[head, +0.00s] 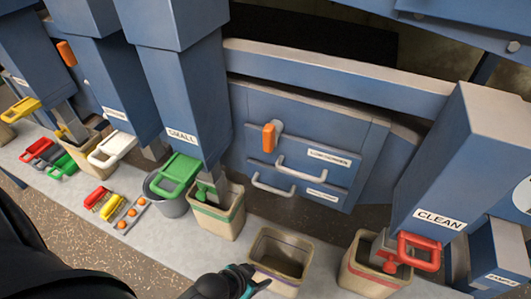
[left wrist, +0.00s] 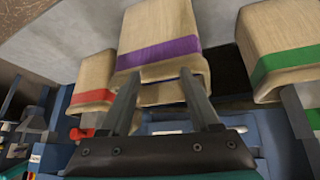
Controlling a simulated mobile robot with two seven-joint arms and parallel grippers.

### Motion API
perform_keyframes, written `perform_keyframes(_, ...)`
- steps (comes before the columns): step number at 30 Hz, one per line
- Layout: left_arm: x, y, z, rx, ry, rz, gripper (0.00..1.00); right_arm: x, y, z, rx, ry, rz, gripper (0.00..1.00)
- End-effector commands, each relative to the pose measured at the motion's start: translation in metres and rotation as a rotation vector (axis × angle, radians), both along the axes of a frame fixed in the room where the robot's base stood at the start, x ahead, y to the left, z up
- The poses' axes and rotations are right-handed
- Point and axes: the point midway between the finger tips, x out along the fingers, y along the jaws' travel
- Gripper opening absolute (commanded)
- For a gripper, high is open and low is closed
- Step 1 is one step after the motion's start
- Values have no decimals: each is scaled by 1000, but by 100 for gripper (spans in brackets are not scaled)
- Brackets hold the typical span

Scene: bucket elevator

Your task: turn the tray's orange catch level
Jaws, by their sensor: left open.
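In the head view an orange catch (head: 269,137) sits upright on a grey pivot at the upper left of the blue tray front (head: 318,135). The tray front carries a label reading roughly "LOW SCREEN" and a pale bar handle (head: 295,168). My left gripper (head: 258,286) is at the bottom edge, well below and in front of the catch, apart from it. In the left wrist view its two fingers (left wrist: 160,100) are spread with nothing gripped; a purple-banded bucket (left wrist: 158,38) shows beyond them. I cannot make out the catch there. My right gripper is not in view.
A second handle (head: 273,186) is below. An open bucket (head: 280,258) stands near my left gripper, between a green-banded bucket (head: 217,211) and a red-banded one (head: 372,268). Blue chutes (head: 185,90) flank the panel. Another orange catch (head: 66,53) is far left.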

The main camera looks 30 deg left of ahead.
Motion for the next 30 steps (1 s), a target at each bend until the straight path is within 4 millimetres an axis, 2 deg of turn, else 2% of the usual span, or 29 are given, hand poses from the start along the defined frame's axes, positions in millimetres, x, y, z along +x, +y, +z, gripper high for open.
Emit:
perform_keyframes(1, 10, -3, 26, -14, -44, -10, 62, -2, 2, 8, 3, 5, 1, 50)
perform_keyframes(2, 16, -6, 41, -28, -76, -15, 62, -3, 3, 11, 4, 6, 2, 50)
perform_keyframes(4, 36, -12, 87, -68, -200, -28, 62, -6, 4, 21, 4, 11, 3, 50)
perform_keyframes(6, 53, -12, 120, -101, -332, -25, 62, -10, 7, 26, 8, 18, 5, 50)
perform_keyframes(11, 78, 3, 172, -132, -577, 31, 62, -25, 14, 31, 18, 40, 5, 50)
perform_keyframes(15, 88, 30, 211, -121, -767, 123, 62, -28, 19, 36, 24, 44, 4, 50)
perform_keyframes(18, 91, 51, 232, -98, -869, 190, 62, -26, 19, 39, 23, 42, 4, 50)
perform_keyframes(22, 90, 71, 249, -70, -951, 257, 62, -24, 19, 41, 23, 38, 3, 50)
perform_keyframes(26, 91, 80, 255, -55, -985, 288, 62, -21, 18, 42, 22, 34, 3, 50)
perform_keyframes(30, 102, 82, 257, -55, -993, 295, 62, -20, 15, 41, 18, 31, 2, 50)
